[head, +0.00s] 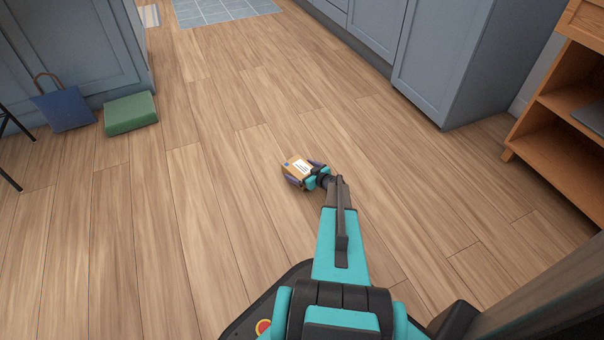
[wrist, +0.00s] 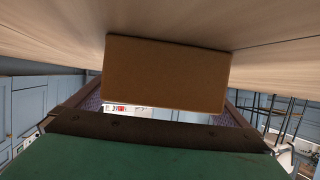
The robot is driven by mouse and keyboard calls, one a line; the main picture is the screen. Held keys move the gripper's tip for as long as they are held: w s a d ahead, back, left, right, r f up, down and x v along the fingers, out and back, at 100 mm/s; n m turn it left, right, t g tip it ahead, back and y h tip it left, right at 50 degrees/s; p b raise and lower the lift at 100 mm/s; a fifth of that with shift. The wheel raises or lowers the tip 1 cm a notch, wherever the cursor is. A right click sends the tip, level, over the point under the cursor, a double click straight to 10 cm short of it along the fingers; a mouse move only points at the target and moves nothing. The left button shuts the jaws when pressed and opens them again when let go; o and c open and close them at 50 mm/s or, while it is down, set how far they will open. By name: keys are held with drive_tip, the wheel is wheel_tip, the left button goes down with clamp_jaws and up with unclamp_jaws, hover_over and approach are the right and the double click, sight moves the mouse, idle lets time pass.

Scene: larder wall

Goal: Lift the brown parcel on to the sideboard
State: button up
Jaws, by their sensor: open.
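The brown parcel (head: 297,168) is a small box with a white label on top, on the wooden floor ahead of me. My gripper (head: 304,174) is low at the parcel, with its purple fingers open on either side of it. In the wrist view the parcel (wrist: 166,72) fills the middle as a plain brown face between the two fingers. Small gaps seem to show beside it, but I cannot tell whether either finger touches. The wooden shelf unit (head: 550,122) at the right edge may be the sideboard; its top is mostly out of view.
Blue-grey cabinets (head: 440,60) stand at the back right, and more (head: 60,45) at the back left. A green block (head: 130,113) and a blue bag (head: 64,108) lie at the left. The floor (head: 190,210) between is clear.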

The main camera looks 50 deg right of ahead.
idle(0.4)
drive_tip(key=c, duration=1.2)
drive_tip(key=shift+r, duration=0.2)
wheel_tip(320, 180, up, 28)
drive_tip(key=p, duration=1)
drive_tip(key=shift+f+p, duration=0.15)
drive_tip(key=shift+p, duration=0.25)
